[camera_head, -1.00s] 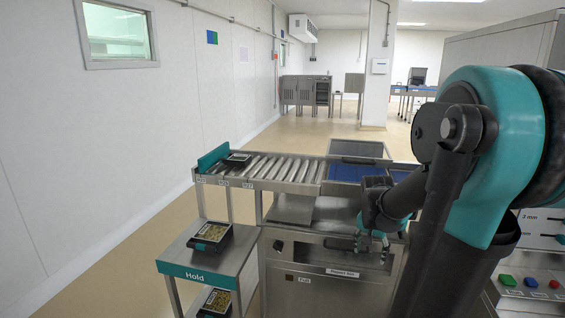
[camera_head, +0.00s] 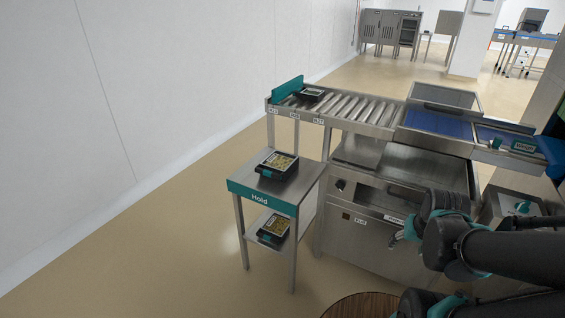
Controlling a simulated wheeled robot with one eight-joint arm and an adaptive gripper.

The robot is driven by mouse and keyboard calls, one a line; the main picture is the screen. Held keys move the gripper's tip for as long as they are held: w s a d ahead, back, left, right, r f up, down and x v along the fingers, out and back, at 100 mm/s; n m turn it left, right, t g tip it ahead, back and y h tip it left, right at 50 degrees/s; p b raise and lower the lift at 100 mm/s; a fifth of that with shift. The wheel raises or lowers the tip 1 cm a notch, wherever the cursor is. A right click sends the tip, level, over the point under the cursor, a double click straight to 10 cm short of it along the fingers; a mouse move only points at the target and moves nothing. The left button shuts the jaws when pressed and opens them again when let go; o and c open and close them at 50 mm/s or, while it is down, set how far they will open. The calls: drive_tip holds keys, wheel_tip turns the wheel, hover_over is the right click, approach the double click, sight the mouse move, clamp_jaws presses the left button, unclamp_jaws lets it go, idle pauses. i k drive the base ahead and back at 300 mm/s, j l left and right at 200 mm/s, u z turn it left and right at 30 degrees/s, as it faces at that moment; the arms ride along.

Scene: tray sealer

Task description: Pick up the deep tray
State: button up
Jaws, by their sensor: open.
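Several black trays show, and I cannot tell for sure which is the deep one. One black tray (camera_head: 277,164) with pale contents and a teal label stands on the top of the Hold stand. Another black tray (camera_head: 273,229) with similar contents sits on that stand's lower shelf. A third black tray (camera_head: 311,94) rests at the left end of the roller conveyor. My gripper (camera_head: 394,239) is small in the view, at the lower right in front of the steel cabinet. It is open, apart from all these trays and to their right; my dark arm links hide part of it.
The Hold stand (camera_head: 262,196) is left of the steel cabinet (camera_head: 362,243). The roller conveyor (camera_head: 350,107) leads right to a blue belt (camera_head: 436,124). A dark item with a green label (camera_head: 523,147) is farther right. A round brown top (camera_head: 360,306) is at the bottom edge. Floor left of the stand is clear.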

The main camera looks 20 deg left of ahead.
sight(279, 165)
drive_tip(key=i+j+u, duration=0.75)
drive_tip(key=j, duration=0.15)
drive_tip(key=k, duration=0.1)
